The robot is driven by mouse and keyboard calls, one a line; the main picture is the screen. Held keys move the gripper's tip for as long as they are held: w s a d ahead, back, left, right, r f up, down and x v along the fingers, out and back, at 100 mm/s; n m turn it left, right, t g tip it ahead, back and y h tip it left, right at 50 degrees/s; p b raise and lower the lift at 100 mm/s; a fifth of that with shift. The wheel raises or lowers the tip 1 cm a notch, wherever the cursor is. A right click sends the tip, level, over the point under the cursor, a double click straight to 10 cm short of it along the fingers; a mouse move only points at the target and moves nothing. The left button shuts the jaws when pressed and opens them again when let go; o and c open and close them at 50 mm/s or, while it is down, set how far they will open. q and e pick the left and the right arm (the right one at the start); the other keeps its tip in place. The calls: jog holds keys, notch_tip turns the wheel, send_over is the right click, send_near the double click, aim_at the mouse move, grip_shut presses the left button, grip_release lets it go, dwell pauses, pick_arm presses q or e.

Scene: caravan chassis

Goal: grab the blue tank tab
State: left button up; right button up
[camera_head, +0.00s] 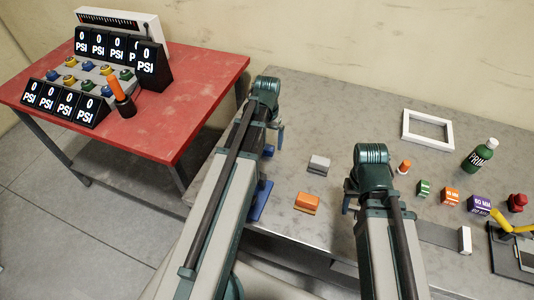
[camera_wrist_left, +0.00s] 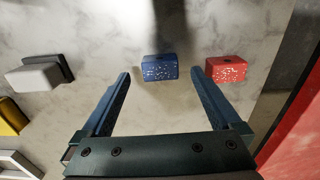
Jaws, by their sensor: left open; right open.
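A small blue block with white speckles, the blue tank tab (camera_wrist_left: 160,68), lies on the grey tabletop in the left wrist view. A matching red block (camera_wrist_left: 226,68) lies to its right. My left gripper (camera_wrist_left: 161,76) is open and empty, with the blue tab in line with the gap between its fingertips. I cannot tell how far the tips are above it. In the head view, my left gripper (camera_head: 274,143) hangs over the left part of the grey table, and the arm hides much there. My right gripper (camera_head: 350,202) is open, low over the table, mostly hidden by its arm.
A grey block (camera_head: 319,164) and an orange block (camera_head: 306,203) lie between my arms. Right of my right arm are several coloured blocks, a green bottle (camera_head: 479,155) and a white frame (camera_head: 428,129). A red table (camera_head: 190,85) with gauges stands at left.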

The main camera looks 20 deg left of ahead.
aim_at(267, 147)
pick_arm(q)
notch_tip(267, 147, down, 3)
jog(key=shift+f+b, duration=0.1)
jog(key=shift+b, duration=0.95)
pick_arm(e)
notch_tip(267, 147, down, 3)
jog(key=shift+f, duration=0.1)
pick_arm(q)
jog(key=shift+c, duration=0.4)
pick_arm(e)
jog(key=shift+r, duration=0.2)
pick_arm(q)
jog(key=c, duration=1.4)
jog(key=shift+r+p, duration=0.3)
pick_arm(e)
jog(key=shift+r, duration=0.15)
